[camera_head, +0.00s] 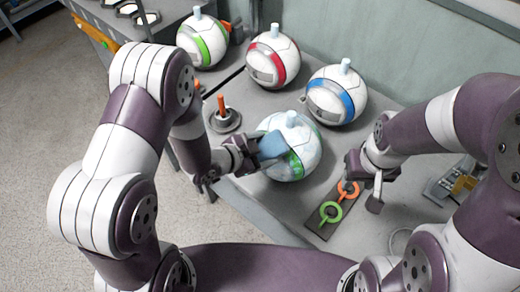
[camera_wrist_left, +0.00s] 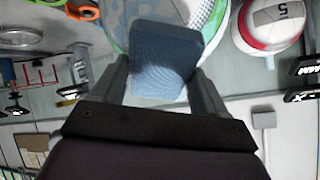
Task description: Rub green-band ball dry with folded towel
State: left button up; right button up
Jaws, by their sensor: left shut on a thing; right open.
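The green-band ball (camera_head: 306,140) is white with a light blue stopper and pale blue patches, and sits near the front of the grey bench. It also fills the top of the left wrist view (camera_wrist_left: 214,22). My left gripper (camera_head: 256,152) is shut on the blue folded towel (camera_head: 271,146), which lies against the ball's left side in the head view. The towel shows between the fingers in the left wrist view (camera_wrist_left: 165,55) and hides part of the ball. My right gripper (camera_head: 366,186) is open and empty, right of the ball.
Another green-banded ball (camera_head: 207,42), a red-banded ball (camera_head: 272,60) and a blue-banded ball (camera_head: 337,95) stand behind. A holder with an orange peg (camera_head: 223,118) is at left.

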pick_arm(q)
jog(key=shift+w+d+f+b, duration=0.25)
jog(key=shift+w+f+b, duration=0.1)
jog(key=shift+f+b, duration=0.1)
dwell(0.6)
jog(key=shift+s+d, duration=0.45)
jog(key=shift+d, duration=0.1)
jog(key=shift+w+a, duration=0.9)
jog(key=shift+a, duration=0.3)
jog(key=shift+s+d, duration=0.45)
jog(key=shift+d, duration=0.2)
jog(key=shift+s+d, duration=0.45)
jog(key=shift+d, duration=0.15)
jog(key=shift+w+a, duration=0.45)
jog(key=shift+a, duration=0.2)
jog(key=shift+w+a, duration=0.4)
jog(key=shift+a, duration=0.2)
jog(key=shift+s+d, duration=0.45)
jog(key=shift+d, duration=0.2)
jog(key=shift+s+d, duration=0.45)
jog(key=shift+d, duration=0.15)
jog(key=shift+w+a, duration=0.45)
jog(key=shift+a, duration=0.2)
jog(key=shift+w+a, duration=0.45)
jog(key=shift+a, duration=0.15)
dwell(0.5)
